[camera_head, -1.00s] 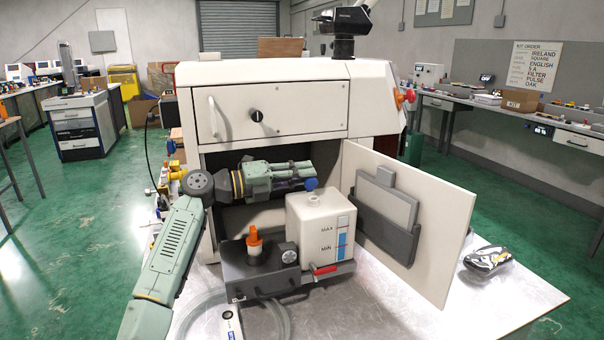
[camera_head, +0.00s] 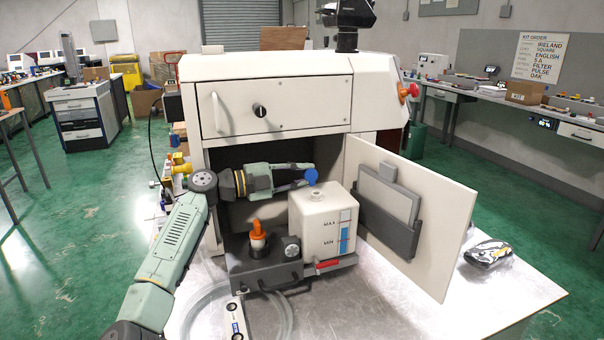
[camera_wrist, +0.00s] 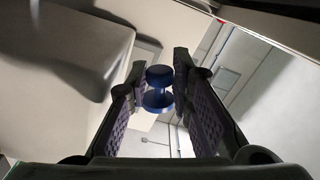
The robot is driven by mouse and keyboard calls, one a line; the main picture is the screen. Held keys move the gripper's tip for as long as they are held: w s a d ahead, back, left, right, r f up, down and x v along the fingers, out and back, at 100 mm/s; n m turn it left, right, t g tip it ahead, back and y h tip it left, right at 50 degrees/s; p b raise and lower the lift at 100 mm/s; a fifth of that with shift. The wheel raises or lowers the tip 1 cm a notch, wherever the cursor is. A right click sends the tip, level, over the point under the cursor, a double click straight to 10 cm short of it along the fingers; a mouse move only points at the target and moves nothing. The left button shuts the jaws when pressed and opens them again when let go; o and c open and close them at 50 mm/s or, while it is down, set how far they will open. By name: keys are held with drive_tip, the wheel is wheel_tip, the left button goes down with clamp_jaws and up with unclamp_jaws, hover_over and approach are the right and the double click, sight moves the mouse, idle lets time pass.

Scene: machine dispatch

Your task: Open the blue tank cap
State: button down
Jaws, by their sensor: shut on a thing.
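The white tank (camera_head: 312,232), with MAX and MIN marks and a blue strip, stands at the front of the machine's open bay. The blue tank cap (camera_head: 311,177) is just above and slightly left of the tank's bare neck (camera_head: 316,196), with a small gap between them. My gripper (camera_head: 306,174) reaches in from the left and is shut on the cap. In the wrist view, the cap (camera_wrist: 159,87) sits between the two fingertips of my gripper (camera_wrist: 160,85) and shows a round head, a narrow waist and a wider end.
An open door (camera_head: 440,220) stands right of the tank. A dark tray unit (camera_head: 250,270) with an orange-topped fitting (camera_head: 257,232) is at the left. The bay's ceiling is close above my gripper.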

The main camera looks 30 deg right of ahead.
idle(0.3)
drive_tip(key=c, duration=1.4)
unclamp_jaws()
drive_tip(key=shift+f, duration=0.1)
drive_tip(key=shift+c, duration=0.2)
